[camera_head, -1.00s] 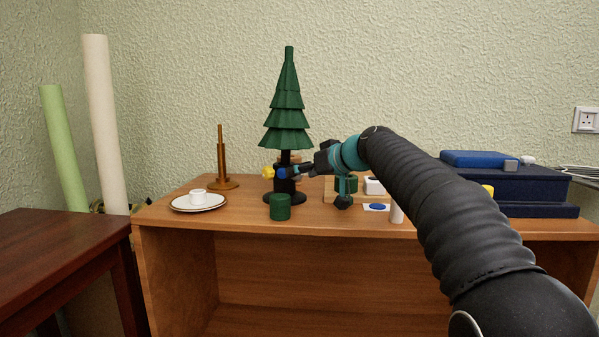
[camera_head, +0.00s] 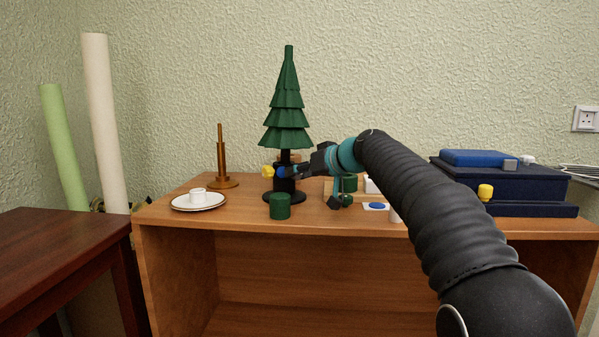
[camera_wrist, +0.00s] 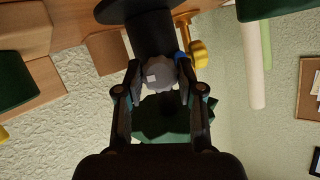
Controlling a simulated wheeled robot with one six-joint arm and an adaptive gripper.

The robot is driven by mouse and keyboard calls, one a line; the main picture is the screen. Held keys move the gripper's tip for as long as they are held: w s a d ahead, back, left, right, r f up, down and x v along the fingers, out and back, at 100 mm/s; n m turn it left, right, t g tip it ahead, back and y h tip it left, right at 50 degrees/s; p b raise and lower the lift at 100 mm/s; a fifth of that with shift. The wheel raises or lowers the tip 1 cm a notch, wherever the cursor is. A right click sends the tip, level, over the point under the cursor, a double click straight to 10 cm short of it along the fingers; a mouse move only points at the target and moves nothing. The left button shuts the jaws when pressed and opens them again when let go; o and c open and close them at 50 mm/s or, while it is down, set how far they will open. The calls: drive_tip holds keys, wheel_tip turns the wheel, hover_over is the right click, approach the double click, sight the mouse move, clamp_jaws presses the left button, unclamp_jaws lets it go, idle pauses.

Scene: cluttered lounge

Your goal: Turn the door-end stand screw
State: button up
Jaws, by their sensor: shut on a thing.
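The dark green toy tree (camera_head: 287,105) stands upright in a black stand (camera_head: 285,196) on the wooden desk. A yellow screw (camera_head: 267,171) sticks out to the left of the stand, and it also shows in the wrist view (camera_wrist: 198,54). My gripper (camera_wrist: 157,72) is at the stand's right side and is shut on a grey screw knob with a white square mark (camera_wrist: 153,77). The knob is hidden in the head view. A blue piece (camera_head: 284,173) shows by the fingertips; I cannot tell whether it is a screw or part of a finger.
A green cylinder (camera_head: 280,206) stands in front of the tree. A saucer (camera_head: 214,206) with a white cup and a wooden peg stand (camera_head: 222,170) are to the left. Blue boxes (camera_head: 515,186) lie to the right. Blocks and a blue-marked card (camera_head: 377,206) lie below my arm.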

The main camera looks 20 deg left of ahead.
drive_tip(key=shift+w+m+g+y+p, duration=0.1)
drive_tip(key=shift+m+g+y+p, duration=0.2)
drive_tip(key=shift+m+g+y, duration=0.65)
drive_tip(key=shift+m+t+h, duration=0.25)
drive_tip(key=shift+h, duration=0.1)
drive_tip(key=o, duration=1.1)
drive_tip(key=shift+o, duration=0.2)
drive_tip(key=v, duration=1.2)
